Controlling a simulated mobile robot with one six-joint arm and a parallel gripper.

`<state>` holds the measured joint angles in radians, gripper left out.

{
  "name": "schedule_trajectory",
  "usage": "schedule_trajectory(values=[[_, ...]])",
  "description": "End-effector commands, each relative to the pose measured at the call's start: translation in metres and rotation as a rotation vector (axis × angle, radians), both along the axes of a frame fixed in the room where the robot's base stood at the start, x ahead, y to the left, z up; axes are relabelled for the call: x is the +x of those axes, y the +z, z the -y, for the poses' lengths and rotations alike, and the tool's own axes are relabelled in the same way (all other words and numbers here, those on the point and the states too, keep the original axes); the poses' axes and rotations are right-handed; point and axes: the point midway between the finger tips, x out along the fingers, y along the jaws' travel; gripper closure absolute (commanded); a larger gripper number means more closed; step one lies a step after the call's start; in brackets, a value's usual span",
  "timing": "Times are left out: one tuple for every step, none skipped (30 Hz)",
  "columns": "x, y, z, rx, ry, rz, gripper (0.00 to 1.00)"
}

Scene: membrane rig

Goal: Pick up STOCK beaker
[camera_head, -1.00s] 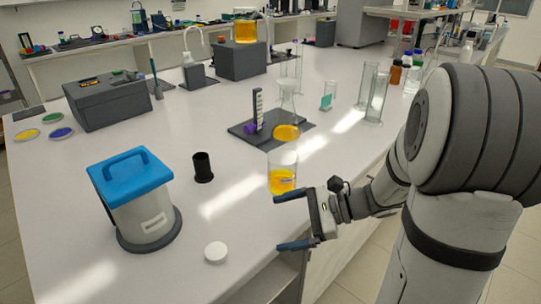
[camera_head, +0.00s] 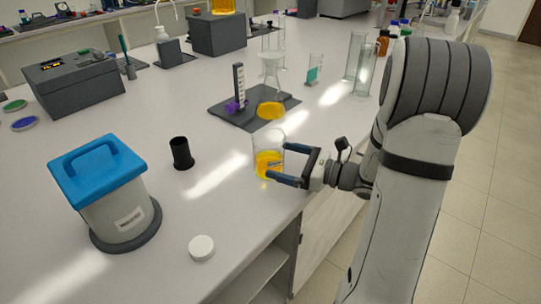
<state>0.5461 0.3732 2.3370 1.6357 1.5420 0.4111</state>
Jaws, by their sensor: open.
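A clear beaker (camera_head: 266,152) with yellow-orange liquid and a label stands upright on the white bench near its right edge. I cannot read its label, so I cannot confirm that it is the STOCK beaker. My gripper (camera_head: 276,165) is open at the beaker's right side. One finger reaches along the beaker's front and the other is by its far side. The near finger covers part of the beaker's lower wall. I cannot tell whether the fingers touch the glass.
A blue-lidded canister (camera_head: 122,200), a black cup (camera_head: 182,153) and a white cap (camera_head: 201,247) stand to the left. A flask with yellow liquid (camera_head: 271,109) is behind the beaker. Glass cylinders (camera_head: 355,62) stand farther back.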

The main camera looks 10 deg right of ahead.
Motion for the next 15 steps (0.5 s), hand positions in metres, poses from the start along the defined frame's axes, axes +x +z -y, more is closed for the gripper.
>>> schedule_trajectory(values=[[0.003,0.001,-0.004,-0.001,0.000,0.001,0.03],[0.004,0.002,-0.006,-0.001,-0.001,0.001,0.03],[0.007,0.003,-0.010,-0.001,0.000,0.000,0.03],[0.009,0.004,-0.014,-0.001,0.000,0.001,0.03],[0.011,0.005,-0.017,-0.001,0.000,0.002,0.03],[0.014,0.007,-0.023,-0.001,0.001,0.002,0.03],[0.017,0.008,-0.026,-0.002,0.000,0.001,0.03],[0.019,0.008,-0.030,-0.002,-0.001,0.001,0.03],[0.023,0.007,-0.034,-0.001,-0.001,0.000,0.03],[0.025,0.007,-0.036,-0.001,-0.002,0.000,0.03],[0.026,0.007,-0.038,-0.001,-0.002,0.000,0.03],[0.028,0.007,-0.040,-0.001,-0.003,0.000,0.03],[0.029,0.007,-0.042,-0.001,-0.004,0.000,0.03],[0.029,0.007,-0.042,-0.002,-0.004,0.000,0.03],[0.030,0.006,-0.043,-0.002,-0.005,0.000,0.03]])
